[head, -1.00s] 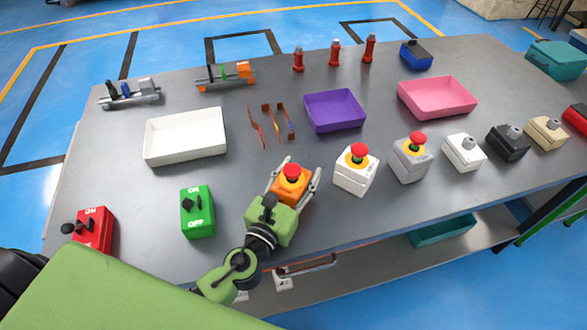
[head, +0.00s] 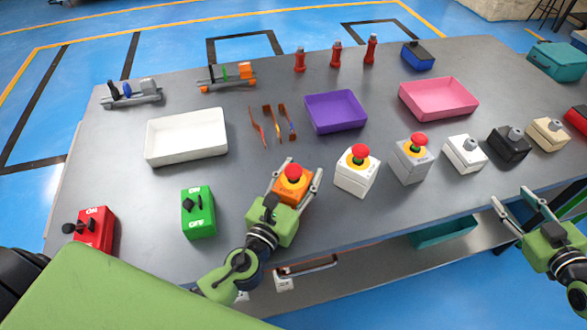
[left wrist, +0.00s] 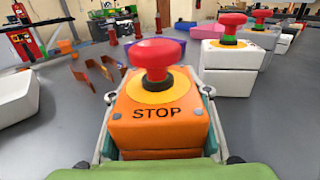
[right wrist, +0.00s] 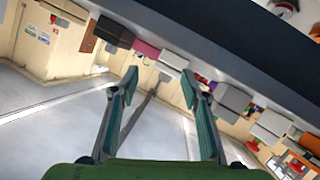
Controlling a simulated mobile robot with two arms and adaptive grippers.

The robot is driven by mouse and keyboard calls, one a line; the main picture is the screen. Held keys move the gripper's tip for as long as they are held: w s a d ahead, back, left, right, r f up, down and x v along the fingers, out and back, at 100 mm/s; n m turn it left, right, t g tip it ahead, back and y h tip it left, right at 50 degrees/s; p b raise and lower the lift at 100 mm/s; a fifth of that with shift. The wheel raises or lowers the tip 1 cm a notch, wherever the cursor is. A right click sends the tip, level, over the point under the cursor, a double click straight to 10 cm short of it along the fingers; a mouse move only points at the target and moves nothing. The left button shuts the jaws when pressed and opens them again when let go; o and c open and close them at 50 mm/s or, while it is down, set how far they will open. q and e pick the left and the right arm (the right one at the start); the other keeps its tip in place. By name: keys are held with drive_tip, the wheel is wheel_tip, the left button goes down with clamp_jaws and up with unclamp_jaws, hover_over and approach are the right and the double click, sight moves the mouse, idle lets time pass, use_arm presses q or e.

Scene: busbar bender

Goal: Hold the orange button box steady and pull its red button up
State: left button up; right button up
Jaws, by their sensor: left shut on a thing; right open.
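The orange button box (head: 291,190) stands upright near the table's front edge, with its red button (head: 293,170) on top. In the left wrist view the box (left wrist: 158,122) shows STOP on its front, and the red button (left wrist: 155,54) sits on a stem above a yellow ring. My left gripper (head: 293,184) is shut on the box, one finger along each side. My right gripper (head: 519,206) is open and empty at the table's front right edge, well away from the orange box; its two spread fingers show in the right wrist view (right wrist: 160,85).
White (head: 357,172) and grey (head: 410,160) boxes with red buttons stand right of the orange box. Several grey-button boxes continue rightward. A green switch box (head: 198,212) stands to the left. Purple (head: 336,112), pink (head: 438,98) and white (head: 187,138) trays lie farther back.

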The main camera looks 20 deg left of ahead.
sight(299, 176)
drive_tip(key=s+a+y, duration=0.1)
drive_tip(key=a, duration=0.5)
drive_tip(key=s+a+g+y, duration=0.1)
drive_tip(key=s+a+y, duration=0.1)
drive_tip(key=a, duration=0.5)
drive_tip(key=s+a+n+y, duration=0.1)
drive_tip(key=s+a, duration=0.1)
drive_tip(key=a, duration=0.4)
drive_tip(key=shift+s+a+f+y, duration=0.1)
drive_tip(key=shift+a+f+y, duration=0.15)
drive_tip(key=shift+a+y, duration=0.15)
drive_tip(key=s+a+r+y, duration=0.1)
drive_tip(key=s+a, duration=0.1)
drive_tip(key=a, duration=0.1)
drive_tip(key=s+a+n+g+y, duration=0.1)
drive_tip(key=a, duration=0.3)
drive_tip(key=s+a+r+y, duration=0.1)
drive_tip(key=s+a, duration=0.1)
drive_tip(key=a, duration=0.2)
drive_tip(key=shift+s+r+g, duration=0.3)
drive_tip(key=shift+g, duration=0.1)
drive_tip(key=s+a+r+n+g+y, duration=0.2)
drive_tip(key=s+a+r+g+y, duration=0.15)
drive_tip(key=s+a, duration=0.5)
drive_tip(key=shift+t, duration=0.65)
drive_tip(key=x, duration=1.3)
drive_tip(key=shift+w+d, duration=0.15)
drive_tip(key=shift+w, duration=0.1)
clamp_jaws()
